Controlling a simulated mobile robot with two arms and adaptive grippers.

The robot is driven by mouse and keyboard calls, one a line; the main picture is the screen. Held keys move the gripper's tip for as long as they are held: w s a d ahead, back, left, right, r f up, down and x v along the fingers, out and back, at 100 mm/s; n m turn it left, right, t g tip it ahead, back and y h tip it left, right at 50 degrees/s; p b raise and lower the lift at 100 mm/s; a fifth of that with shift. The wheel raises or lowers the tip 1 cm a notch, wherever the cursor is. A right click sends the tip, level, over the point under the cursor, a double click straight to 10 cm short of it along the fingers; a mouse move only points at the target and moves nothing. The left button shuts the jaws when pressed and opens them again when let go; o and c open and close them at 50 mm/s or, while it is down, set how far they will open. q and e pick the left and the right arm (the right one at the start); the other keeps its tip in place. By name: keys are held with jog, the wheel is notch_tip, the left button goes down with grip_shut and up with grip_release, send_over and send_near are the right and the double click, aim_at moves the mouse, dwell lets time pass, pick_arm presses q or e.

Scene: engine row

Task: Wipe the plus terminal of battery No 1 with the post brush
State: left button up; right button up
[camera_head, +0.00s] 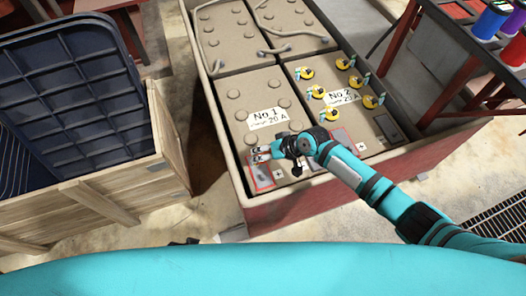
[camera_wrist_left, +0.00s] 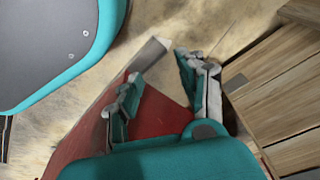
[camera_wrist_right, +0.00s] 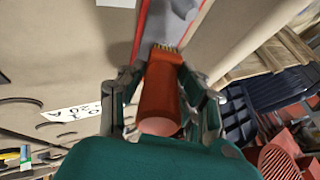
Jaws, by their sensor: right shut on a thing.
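Battery No 1 (camera_head: 241,92) is a tan block with round caps and a white "No 1" label, at the front left of the crate. Its plus terminal area (camera_head: 262,180) is a grey patch outlined in red beside a "+" mark. My right gripper (camera_head: 258,153) is over this area, partly covering it. In the right wrist view it is shut on the post brush (camera_wrist_right: 160,95), a red-orange handle with short yellowish bristles. The bristle end is at the grey patch (camera_wrist_right: 180,15); whether it touches is unclear. My left gripper (camera_wrist_left: 162,68) is open and empty, low outside the crate.
The crate's rim (camera_head: 305,197) surrounds the batteries. Battery No 2 (camera_head: 380,120), to the right, carries several yellow caps. A wooden crate (camera_head: 130,205) with a dark blue bin (camera_head: 75,85) stands left.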

jog(key=shift+s+d+p, duration=0.25)
jog(key=shift+s+p, duration=0.3)
jog(key=shift+s, duration=0.1)
jog(key=shift+s+d+r+p, duration=0.1)
jog(key=shift+s+d+p, duration=0.1)
jog(key=shift+s+p, duration=0.35)
pick_arm(q)
jog(key=s+a+f, duration=0.1)
jog(key=s+f, duration=0.4)
jog(key=s, duration=0.1)
jog(key=shift+s+f+g, duration=0.25)
jog(key=shift+g, duration=0.05)
pick_arm(e)
jog(key=shift+s, duration=0.1)
jog(key=shift+r+p, duration=1.55)
jog(key=shift+r, duration=0.05)
pick_arm(q)
jog(key=s+a+p, duration=0.1)
jog(key=s+p, duration=0.1)
jog(key=s, duration=0.7)
jog(key=shift+a+r+g+p, duration=0.15)
jog(key=shift+a+g+p, duration=0.15)
jog(key=shift+a+p, duration=0.1)
pick_arm(e)
notch_tip(320, 180, up, 3)
jog(key=shift+f, duration=0.1)
pick_arm(q)
jog(key=shift+s, duration=0.1)
